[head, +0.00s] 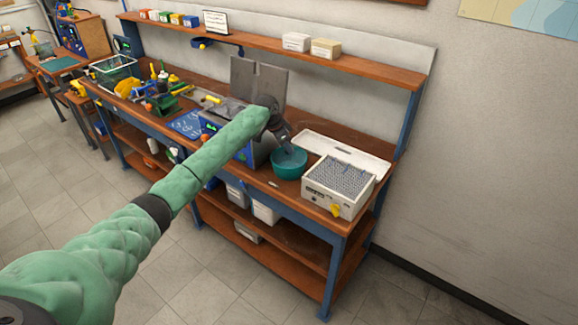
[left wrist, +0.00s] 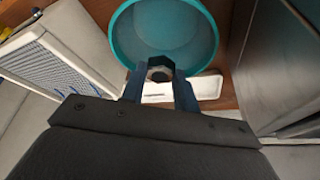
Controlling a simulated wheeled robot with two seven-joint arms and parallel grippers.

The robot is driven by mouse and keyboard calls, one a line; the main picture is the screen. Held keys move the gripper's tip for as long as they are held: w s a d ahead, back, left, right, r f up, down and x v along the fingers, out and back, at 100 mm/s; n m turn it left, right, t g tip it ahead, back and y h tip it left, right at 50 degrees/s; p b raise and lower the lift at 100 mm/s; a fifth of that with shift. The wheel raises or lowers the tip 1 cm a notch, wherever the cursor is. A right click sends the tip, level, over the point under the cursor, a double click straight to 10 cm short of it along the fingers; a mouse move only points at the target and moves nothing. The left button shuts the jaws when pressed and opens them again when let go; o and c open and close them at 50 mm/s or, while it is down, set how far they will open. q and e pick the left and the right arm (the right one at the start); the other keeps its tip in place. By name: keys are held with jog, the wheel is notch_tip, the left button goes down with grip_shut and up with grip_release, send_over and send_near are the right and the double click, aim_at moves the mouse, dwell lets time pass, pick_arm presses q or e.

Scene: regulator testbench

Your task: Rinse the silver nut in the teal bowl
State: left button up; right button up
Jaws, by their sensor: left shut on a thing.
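The teal bowl (head: 289,165) stands on the bench, left of a white grid-topped unit. In the left wrist view the bowl (left wrist: 148,50) opens beyond my fingertips. My left gripper (head: 284,137) is over the back of the bowl in the head view. In the left wrist view its two fingers (left wrist: 160,76) are shut on the silver nut (left wrist: 160,72), which shows at the near rim of the bowl. The nut is too small to make out in the head view. I cannot tell its exact height above the bowl. My right gripper is not in view.
The white unit with a grid top (head: 340,183) stands right of the bowl. A long white tray (head: 345,152) lies behind it. Dark upright panels (head: 258,80) rise behind my gripper. A blue mat (head: 187,124) lies left on the bench. A shelf (head: 280,47) runs above.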

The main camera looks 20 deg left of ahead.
pick_arm(q)
jog(key=shift+r+p, duration=1.4)
jog(key=shift+r, duration=0.65)
